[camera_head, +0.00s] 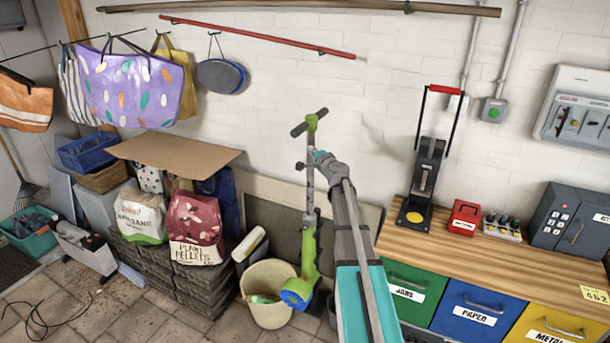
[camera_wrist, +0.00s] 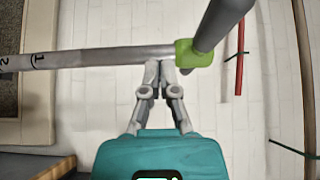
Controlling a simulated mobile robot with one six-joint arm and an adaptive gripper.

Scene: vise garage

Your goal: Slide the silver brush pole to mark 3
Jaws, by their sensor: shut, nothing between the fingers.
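The silver brush pole (camera_head: 310,185) stands upright, rising from a green brush body (camera_head: 308,250) with a blue round part at its foot. A dark crossbar handle (camera_head: 302,128) with a green collar tops it. In the wrist view the pole (camera_wrist: 95,57) runs across the picture, with marks 1 and 2 at the left and the green collar (camera_wrist: 193,54) at the right. Mark 3 does not show. My gripper (camera_wrist: 160,65) is shut and empty, its fingertips at the pole just below the collar. I cannot tell if they touch it. In the head view my gripper (camera_head: 318,156) is beside the upper pole.
A cream bucket (camera_head: 270,318) stands beside the brush's foot. Sacks of plant pellets (camera_head: 196,222) and a cardboard sheet (camera_head: 175,153) are to the left. A wooden worktop (camera_head: 470,255) with a black lever press (camera_head: 423,180) is to the right. A white wall is behind.

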